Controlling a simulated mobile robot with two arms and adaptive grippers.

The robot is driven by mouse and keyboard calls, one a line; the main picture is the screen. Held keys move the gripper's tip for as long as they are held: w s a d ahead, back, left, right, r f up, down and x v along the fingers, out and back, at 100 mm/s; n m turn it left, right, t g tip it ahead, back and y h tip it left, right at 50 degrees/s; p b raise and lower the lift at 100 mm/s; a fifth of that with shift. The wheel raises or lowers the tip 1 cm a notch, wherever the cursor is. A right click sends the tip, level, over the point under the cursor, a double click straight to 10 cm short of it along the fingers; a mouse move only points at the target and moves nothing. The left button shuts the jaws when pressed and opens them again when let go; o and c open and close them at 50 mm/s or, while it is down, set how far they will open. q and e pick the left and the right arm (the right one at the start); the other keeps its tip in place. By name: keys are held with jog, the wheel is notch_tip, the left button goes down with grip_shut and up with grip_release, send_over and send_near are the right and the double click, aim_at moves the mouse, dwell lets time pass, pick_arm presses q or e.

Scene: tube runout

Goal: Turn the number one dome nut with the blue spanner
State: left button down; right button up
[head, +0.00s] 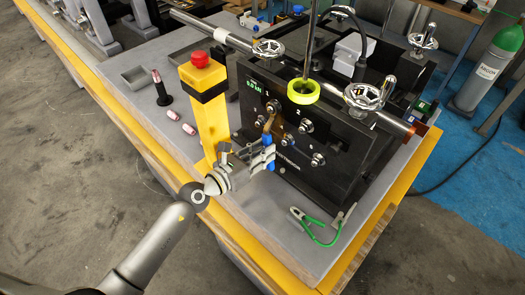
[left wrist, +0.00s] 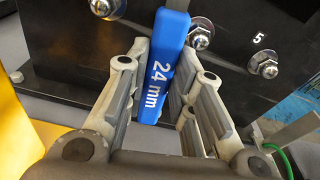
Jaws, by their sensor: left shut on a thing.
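The blue spanner (head: 267,141), marked "24 mm", stands nearly upright against the front of the black plate. Its handle also shows large in the left wrist view (left wrist: 166,52). My left gripper (head: 260,158) is shut on the lower part of the handle, with its fingers on either side. The spanner's bronze-coloured head reaches up to the upper left dome nut (head: 272,106); I cannot tell whether it sits around it. A 2 shows beside another nut (head: 306,127), and a 5 beside a nut (left wrist: 265,66) in the wrist view.
A yellow post with a red button (head: 201,60) stands close left of my gripper. A yellow-green ring (head: 303,92) on a rod hangs above the plate. Chrome handwheels (head: 367,92) stick out above. A green clip lead (head: 316,222) lies on the bench at front right.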

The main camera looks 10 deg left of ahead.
pick_arm(q)
jog(key=shift+a, duration=0.1)
jog(key=shift+s+a, duration=0.1)
jog(key=shift+s, duration=0.2)
jog(key=shift+s+a, duration=0.15)
jog(key=shift+s, duration=0.05)
dwell(0.3)
dwell(0.3)
jog(key=shift+v, duration=0.75)
jog(key=shift+f, duration=0.1)
jog(key=shift+f+b+v, duration=0.15)
jog(key=shift+b+v, duration=0.2)
jog(key=shift+v, duration=0.9)
jog(key=shift+f+b+v, duration=0.15)
jog(key=shift+b+v, duration=0.15)
jog(key=shift+v, duration=0.95)
